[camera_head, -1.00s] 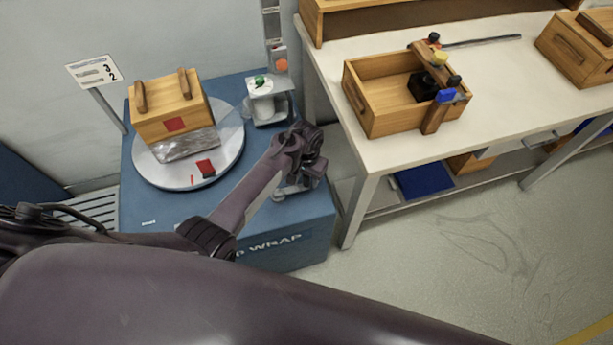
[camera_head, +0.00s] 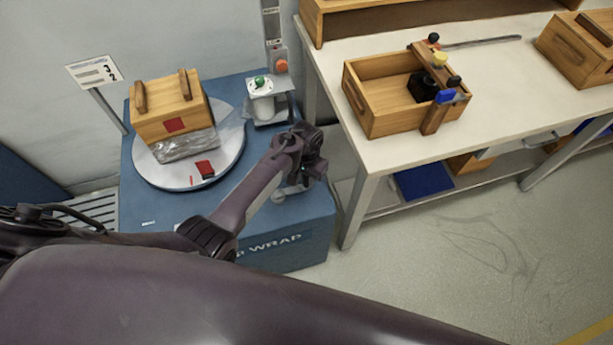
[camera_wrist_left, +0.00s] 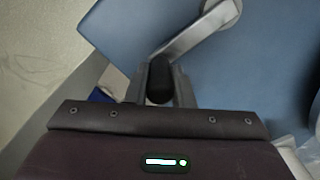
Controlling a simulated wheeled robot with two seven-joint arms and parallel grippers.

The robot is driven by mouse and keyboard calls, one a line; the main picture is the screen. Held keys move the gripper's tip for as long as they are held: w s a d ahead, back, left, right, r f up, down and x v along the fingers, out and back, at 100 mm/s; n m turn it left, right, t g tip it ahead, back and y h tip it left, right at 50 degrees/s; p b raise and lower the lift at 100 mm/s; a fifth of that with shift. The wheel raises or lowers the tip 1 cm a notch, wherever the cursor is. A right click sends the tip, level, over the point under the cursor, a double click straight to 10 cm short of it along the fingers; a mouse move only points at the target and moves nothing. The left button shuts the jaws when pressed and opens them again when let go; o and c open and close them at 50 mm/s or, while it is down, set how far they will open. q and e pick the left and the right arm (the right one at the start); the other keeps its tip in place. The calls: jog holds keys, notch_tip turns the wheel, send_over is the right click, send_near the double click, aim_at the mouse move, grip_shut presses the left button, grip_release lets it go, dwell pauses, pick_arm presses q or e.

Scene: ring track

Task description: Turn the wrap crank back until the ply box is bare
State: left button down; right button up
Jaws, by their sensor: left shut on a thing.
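The ply box (camera_head: 160,112) stands on the round pale turntable (camera_head: 222,165) on top of the blue wrap machine (camera_head: 280,245). Crinkled clear film (camera_head: 187,146) covers the lower part of its front side; its upper part, two handles and part of a red square show bare. My left gripper (camera_head: 308,162) is over the machine's right front corner. In the left wrist view it (camera_wrist_left: 163,82) is shut on the black knob (camera_wrist_left: 159,85) of the wrap crank, whose metal arm (camera_wrist_left: 195,32) runs up to a round hub. In the head view my gripper partly hides the crank. My right gripper is not in view.
A film roll stand (camera_head: 265,104) with a green knob is at the machine's back right, below a post with an orange button (camera_head: 281,66). A sign (camera_head: 93,71) stands at left. The workbench (camera_head: 400,145) at right holds an open wooden box (camera_head: 372,110) with clamps.

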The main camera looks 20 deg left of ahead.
pick_arm(q)
jog(key=shift+w+a, duration=0.1)
jog(key=shift+w+a+r+n, duration=0.1)
jog(key=shift+w+a+n, duration=0.45)
jog(key=shift+n, duration=0.4)
jog(key=shift+w+a+r+n, duration=0.1)
jog(key=shift+w+a+n, duration=0.4)
jog(key=shift+n, duration=0.45)
jog(key=w+a+n, duration=0.1)
jog(key=a+n, duration=0.1)
jog(key=shift+w+n, duration=0.15)
jog(key=shift+n, duration=0.25)
jog(key=a+n, duration=0.2)
jog(key=n, duration=0.1)
jog(key=shift+w+a+f+p, duration=0.1)
jog(key=shift+w+a+p, duration=0.2)
jog(key=shift+a+p, duration=0.05)
jog(key=shift+s+a+n, duration=0.1)
jog(key=shift+a+n, duration=0.5)
jog(key=shift+n, duration=0.3)
jog(key=shift+a+f+n, duration=0.1)
jog(key=shift+a+n, duration=0.05)
jog(key=shift+n, duration=0.25)
jog(key=shift+s, duration=0.1)
